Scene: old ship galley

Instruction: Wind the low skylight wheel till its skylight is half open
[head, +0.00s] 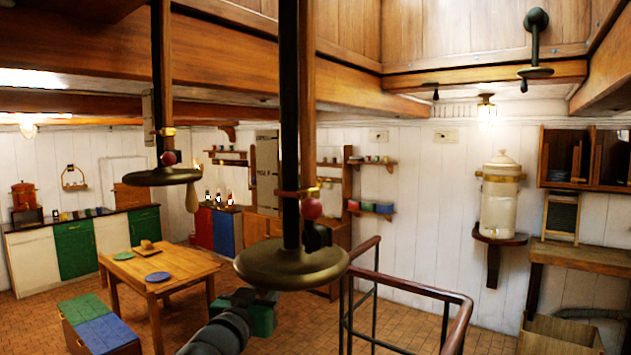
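A brass wheel (290,268) lies flat at the foot of a dark upright shaft in the middle of the head view. It hangs lowest in the picture. A red ball (312,208) sits on the shaft just above it. My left arm comes up from the bottom to the wheel's near-left rim. The wheel hides its gripper, so I cannot see its fingers or any grip. A dark piece shows above the far rim, and I cannot tell what it is. My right gripper is not in view. I cannot make out the skylight's opening.
A second wheel (160,177) with a hanging handle (192,196) is at left. A railing (410,281) stands right of the central wheel. A table (160,265) and bench (98,325) stand lower left.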

